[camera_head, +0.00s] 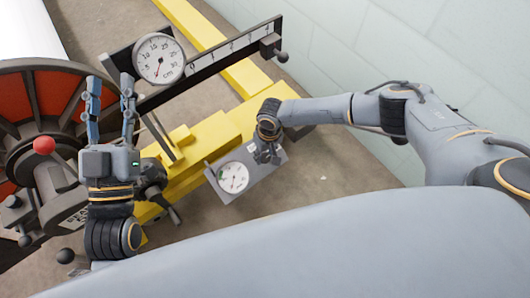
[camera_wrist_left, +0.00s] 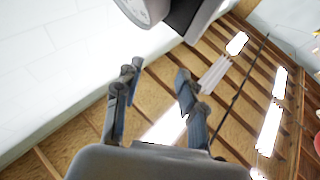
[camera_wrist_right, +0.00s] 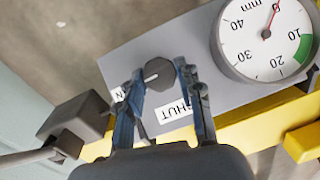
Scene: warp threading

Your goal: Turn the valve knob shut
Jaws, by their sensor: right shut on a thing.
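The valve knob (camera_wrist_right: 158,72) is a small dark grey knob on a grey panel (camera_wrist_right: 190,42). In the right wrist view my right gripper (camera_wrist_right: 159,76) has one finger on each side of it and is shut on it. A white label reading SHUT (camera_wrist_right: 173,111) lies beside the knob, and another label (camera_wrist_right: 118,94) is partly hidden by a finger. In the head view my right gripper (camera_head: 268,153) hides the knob at the panel's upper right. My left gripper (camera_head: 110,92) is open and empty, fingers pointing up, left of the panel.
A round gauge (camera_wrist_right: 265,38) with a red needle and green band sits on the panel. A yellow frame (camera_head: 215,135) runs beneath. A larger dial (camera_head: 160,58) and scale bar stand beyond my left gripper.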

